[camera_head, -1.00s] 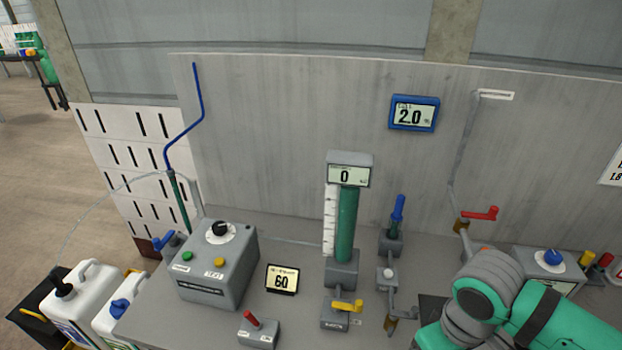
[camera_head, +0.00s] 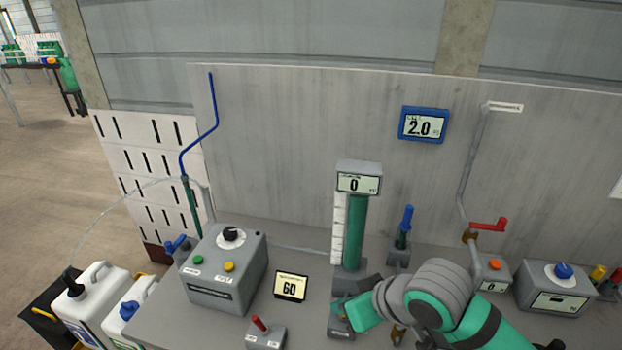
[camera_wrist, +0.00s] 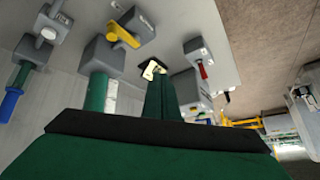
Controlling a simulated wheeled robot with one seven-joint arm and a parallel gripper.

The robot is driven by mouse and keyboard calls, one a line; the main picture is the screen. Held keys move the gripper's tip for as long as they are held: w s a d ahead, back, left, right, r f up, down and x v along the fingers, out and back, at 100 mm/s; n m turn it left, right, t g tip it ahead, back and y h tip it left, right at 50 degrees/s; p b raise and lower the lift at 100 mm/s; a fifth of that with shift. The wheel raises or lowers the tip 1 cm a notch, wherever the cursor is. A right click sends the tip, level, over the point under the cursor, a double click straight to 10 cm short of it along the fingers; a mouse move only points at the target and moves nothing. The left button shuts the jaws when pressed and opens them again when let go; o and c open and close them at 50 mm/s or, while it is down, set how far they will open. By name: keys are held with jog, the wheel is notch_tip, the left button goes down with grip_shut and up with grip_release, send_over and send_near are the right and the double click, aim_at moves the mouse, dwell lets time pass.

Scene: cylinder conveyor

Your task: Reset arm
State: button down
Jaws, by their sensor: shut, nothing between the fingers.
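In the wrist view my gripper (camera_wrist: 161,84) shows its green fingers together, with nothing between them, pointing over the bench. In the head view my grey and green arm reaches in from the lower right, bent over the bench front. Its green end stands in front of the foot of the green column (camera_head: 355,232); the fingertips cannot be made out there. The column also shows in the wrist view, left of my fingers (camera_wrist: 99,98). A yellow lever (camera_wrist: 122,32) lies beyond it there. My arm hides part of the bench fittings in the head view.
A grey control box (camera_head: 222,268), a small display reading 60 (camera_head: 290,286) and a red-lever box (camera_head: 263,333) stand left of my arm. A blue-handled valve (camera_head: 405,222) and a red-handled valve (camera_head: 488,225) are behind it. White jugs (camera_head: 90,297) stand at left.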

jog(key=w+a+r+m+t+y, duration=0.1)
jog(key=w+a+r+t+y, duration=0.3)
jog(key=a+r, duration=0.35)
jog(key=w+a+r+t+y, duration=0.4)
jog(key=a+r, duration=0.3)
jog(key=a, duration=0.1)
jog(key=s+d+f+m+t+h, duration=0.25)
jog(key=s+f+m+h, duration=0.4)
jog(key=f, duration=0.45)
jog(key=s+d+f+m+t+h, duration=0.25)
jog(key=s+f+m+h, duration=0.4)
jog(key=f, duration=0.55)
jog(key=s+d+f+n+g, duration=0.1)
jog(key=s+f+n, duration=0.3)
jog(key=s, duration=0.8)
jog(key=s+d+f+n+g, duration=0.2)
jog(key=s+d+f+n, duration=0.1)
jog(key=s, duration=1)
notch_tip(320, 180, down, 3)
jog(key=shift+r+n, duration=0.1)
jog(key=shift+n, duration=0.4)
